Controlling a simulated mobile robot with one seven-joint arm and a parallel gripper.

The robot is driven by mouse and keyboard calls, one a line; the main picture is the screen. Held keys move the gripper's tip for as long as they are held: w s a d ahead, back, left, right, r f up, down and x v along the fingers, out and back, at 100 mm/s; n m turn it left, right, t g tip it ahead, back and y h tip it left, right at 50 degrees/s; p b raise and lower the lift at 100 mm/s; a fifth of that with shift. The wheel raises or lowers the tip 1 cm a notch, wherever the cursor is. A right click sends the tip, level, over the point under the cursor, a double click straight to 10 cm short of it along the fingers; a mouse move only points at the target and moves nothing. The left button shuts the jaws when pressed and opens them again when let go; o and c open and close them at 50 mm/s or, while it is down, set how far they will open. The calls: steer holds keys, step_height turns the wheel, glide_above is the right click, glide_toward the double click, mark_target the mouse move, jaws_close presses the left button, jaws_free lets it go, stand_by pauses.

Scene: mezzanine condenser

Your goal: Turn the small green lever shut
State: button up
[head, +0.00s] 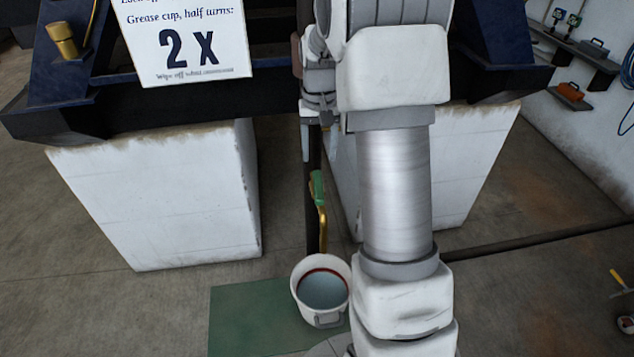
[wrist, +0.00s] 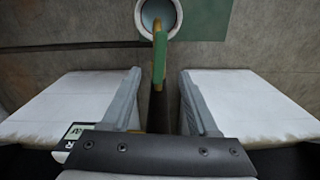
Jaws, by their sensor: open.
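The small green lever (head: 317,188) is on a dark vertical pipe, above a brass spout (head: 322,232). The lever stands roughly upright along the pipe. In the wrist view the lever (wrist: 160,58) shows ahead of my gripper, centred between the fingers. My gripper (wrist: 160,80) is open, with one grey finger on each side and nothing held. In the head view my gripper (head: 307,140) is above the lever and partly hidden by my arm. The lever appears apart from the fingers.
A white bucket (head: 305,270) of liquid stands below the spout on a green mat (head: 240,325). White plinths (head: 160,195) flank the pipe under a dark frame (head: 60,110). A sign (head: 185,75) hangs at upper left. A pipe (head: 540,238) crosses the floor at right.

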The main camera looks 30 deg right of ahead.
mark_target(319, 189)
step_height(319, 189, down, 11)
steer(key=shift+f+p, duration=0.2)
steer(key=shift+p, duration=0.15)
jaws_close()
stand_by(0.3)
stand_by(1.1)
